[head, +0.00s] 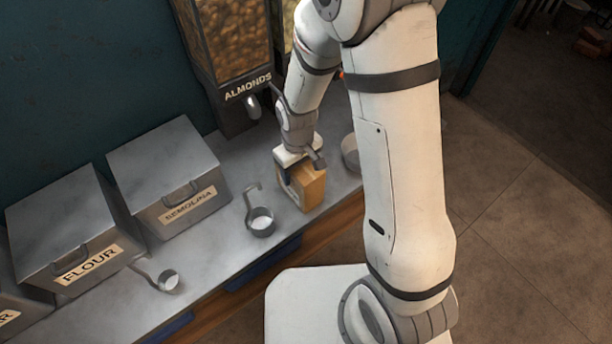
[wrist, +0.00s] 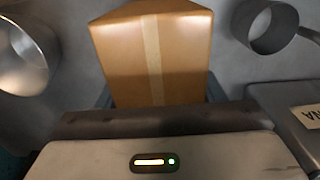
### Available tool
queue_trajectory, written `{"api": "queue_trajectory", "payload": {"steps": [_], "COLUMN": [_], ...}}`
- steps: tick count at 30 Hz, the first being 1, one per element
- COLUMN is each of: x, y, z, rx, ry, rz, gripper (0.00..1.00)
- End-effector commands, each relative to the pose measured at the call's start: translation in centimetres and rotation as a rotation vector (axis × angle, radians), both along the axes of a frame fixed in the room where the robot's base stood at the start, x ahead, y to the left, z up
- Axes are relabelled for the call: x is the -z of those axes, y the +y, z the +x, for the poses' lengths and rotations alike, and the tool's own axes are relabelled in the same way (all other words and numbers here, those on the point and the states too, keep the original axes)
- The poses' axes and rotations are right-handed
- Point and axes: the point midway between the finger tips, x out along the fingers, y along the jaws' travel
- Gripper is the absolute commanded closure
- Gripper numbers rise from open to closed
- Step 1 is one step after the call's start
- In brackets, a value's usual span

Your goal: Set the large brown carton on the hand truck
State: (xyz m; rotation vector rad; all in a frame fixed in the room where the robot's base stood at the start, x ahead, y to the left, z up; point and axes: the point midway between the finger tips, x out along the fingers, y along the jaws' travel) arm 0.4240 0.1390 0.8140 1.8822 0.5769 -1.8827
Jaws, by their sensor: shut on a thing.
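The large brown carton (head: 308,190) is on the grey counter below the almond dispenser, upright, in the head view. It fills the upper middle of the wrist view (wrist: 150,45), with a pale tape strip down its face. My gripper (head: 295,168) comes down from above and is shut on the carton, a finger on each side; the fingers show in part beside the carton in the wrist view (wrist: 158,95). I cannot tell whether the carton's base touches the counter. No hand truck shows in either view.
A scoop of white stuff (head: 261,222) stands left of the carton, and a metal pot (head: 351,152) stands close on its right, partly behind my arm. Semolina (head: 170,180) and flour bins (head: 70,235) line the counter's left. The floor (head: 520,230) at right is clear.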

Motion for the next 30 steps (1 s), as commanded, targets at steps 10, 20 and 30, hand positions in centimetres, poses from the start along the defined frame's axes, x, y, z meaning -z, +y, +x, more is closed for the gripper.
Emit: {"api": "queue_trajectory", "payload": {"steps": [10,20,30], "x": [-0.1,-1.3,-3.5], "y": [0.0,0.1,-1.6], "z": [0.0,0.1,-2.3], "rx": [0.000,-0.001,0.001], "ry": [-0.001,-0.004,-0.001], "rz": [0.001,0.001,0.001], "gripper": [0.81,0.81,0.81]}}
